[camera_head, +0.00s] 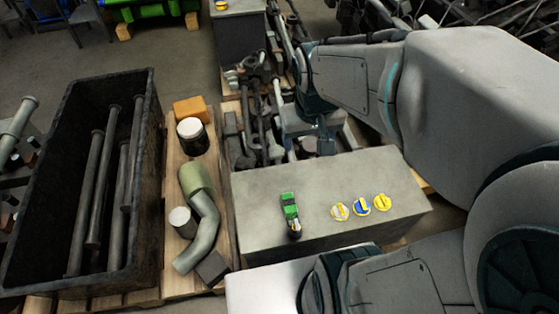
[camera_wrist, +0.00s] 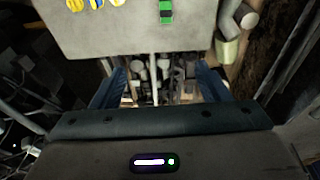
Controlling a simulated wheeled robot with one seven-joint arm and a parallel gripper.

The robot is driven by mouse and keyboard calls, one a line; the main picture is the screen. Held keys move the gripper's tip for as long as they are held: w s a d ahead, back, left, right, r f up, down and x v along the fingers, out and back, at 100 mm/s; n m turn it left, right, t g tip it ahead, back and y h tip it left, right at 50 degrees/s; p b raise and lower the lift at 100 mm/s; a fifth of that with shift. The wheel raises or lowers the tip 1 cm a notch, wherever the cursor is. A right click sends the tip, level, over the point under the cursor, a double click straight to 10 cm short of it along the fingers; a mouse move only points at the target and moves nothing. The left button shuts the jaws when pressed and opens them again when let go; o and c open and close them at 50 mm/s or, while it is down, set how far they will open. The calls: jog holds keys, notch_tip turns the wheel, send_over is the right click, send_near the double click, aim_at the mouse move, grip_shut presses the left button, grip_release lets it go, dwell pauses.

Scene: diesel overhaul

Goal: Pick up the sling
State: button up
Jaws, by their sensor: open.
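A green folded item with a dark and white end (camera_head: 289,210), which looks like the sling, lies on top of a grey block (camera_head: 258,190). It also shows at the top edge of the wrist view (camera_wrist: 166,10). My gripper (camera_head: 322,146) is at the far edge of the block, apart from the green item. In the wrist view my gripper (camera_wrist: 160,88) has its fingers wide apart, with nothing held between them. Loose metal parts show beyond the fingers.
Three small round items, white-yellow (camera_head: 341,211), blue-yellow (camera_head: 362,206) and yellow (camera_head: 381,202), lie right of the green item. A dark bin (camera_head: 150,180) with pipes stands left. A bent pipe (camera_head: 204,225) and a white-topped jar (camera_head: 192,135) stand between bin and block.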

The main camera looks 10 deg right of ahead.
jog(key=w+f+g+b, duration=0.1)
jog(key=w+f+b, duration=0.3)
jog(key=f+b, duration=0.95)
jog(key=w+f+g+b, duration=0.1)
jog(key=w+f+b, duration=0.45)
jog(key=f, duration=1.45)
jog(key=b, duration=0.4)
send_near(290, 207)
jog(key=f, duration=0.5)
jog(key=shift+s+d, duration=0.1)
jog(key=shift+d, duration=0.1)
jog(key=f, duration=0.1)
jog(key=f+b, duration=0.1)
jog(key=f, duration=0.1)
jog(key=f+b, duration=0.1)
jog(key=f, duration=0.1)
jog(key=shift+w+f, duration=0.2)
jog(key=shift+w, duration=0.1)
jog(key=shift+r, duration=0.1)
jog(key=c, duration=1.3)
jog(key=shift+o, duration=0.2)
jog(key=shift+r, duration=0.15)
notch_tip(290, 207, up, 4)
jog(key=shift+r+p, duration=0.1)
jog(key=shift+p, duration=0.9)
jog(key=w+d+r+p, duration=0.7)
jog(key=w+d+r, duration=0.1)
jog(key=r, duration=0.3)
jog(key=shift+w+r, duration=0.25)
